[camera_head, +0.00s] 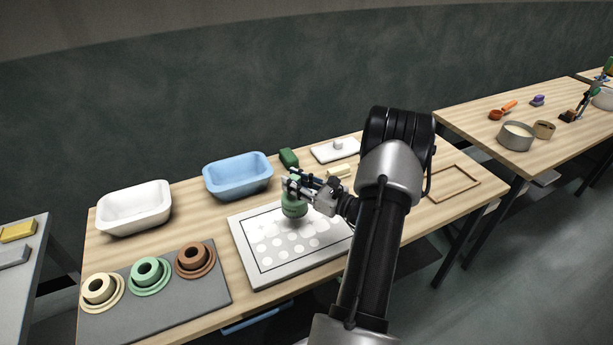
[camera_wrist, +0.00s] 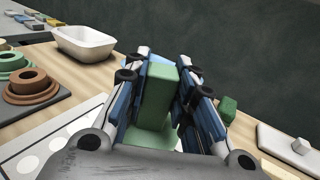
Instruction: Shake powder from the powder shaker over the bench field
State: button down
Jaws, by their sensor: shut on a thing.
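The green powder shaker (camera_head: 294,208) is between the fingers of my gripper (camera_head: 291,186), which is shut on it. In the wrist view the shaker's blocky green upper part (camera_wrist: 156,98) shows between the blue-padded fingers, with a wider round green part below. The bench field appears to be the pale board (camera_head: 254,274) with a thin dark outline and several white round spots. The shaker is over the far part of this board. I cannot tell whether it touches the board. Its underside is hidden, and no falling powder shows.
A white tub (camera_head: 134,208) and a blue tub (camera_head: 238,177) stand behind. A grey mat (camera_head: 170,308) with several ringed pots lies left. A green block (camera_head: 289,158) and a white slab (camera_head: 324,154) lie behind the board. An empty wooden frame (camera_head: 454,184) is right.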

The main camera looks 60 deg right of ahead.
jog(key=w+a, duration=0.8)
jog(key=a, duration=0.6)
jog(key=shift+w, duration=0.3)
jog(key=shift+s+a+r, duration=0.1)
jog(key=shift+s+a, duration=0.3)
jog(key=shift+s, duration=0.35)
jog(key=shift+s+a+f, duration=0.1)
jog(key=shift+s+a, duration=0.35)
jog(key=shift+s, duration=0.25)
jog(key=shift+s+a+r, duration=0.1)
jog(key=shift+s+a, duration=0.3)
jog(key=shift+s, duration=0.35)
jog(key=shift+d, duration=0.1)
jog(key=s+d+b, duration=0.1)
jog(key=s+d, duration=0.7)
jog(key=d, duration=0.5)
jog(key=s+d+b, duration=0.2)
jog(key=s+d, duration=0.6)
jog(key=d, duration=0.5)
jog(key=shift+d, duration=0.15)
jog(key=shift+s, duration=0.1)
jog(key=w+a+p, duration=0.2)
jog(key=w+a, duration=0.6)
jog(key=a, duration=0.5)
jog(key=w+a+p, duration=0.2)
jog(key=w+a, duration=0.6)
jog(key=a, duration=0.5)
jog(key=shift+a, duration=0.25)
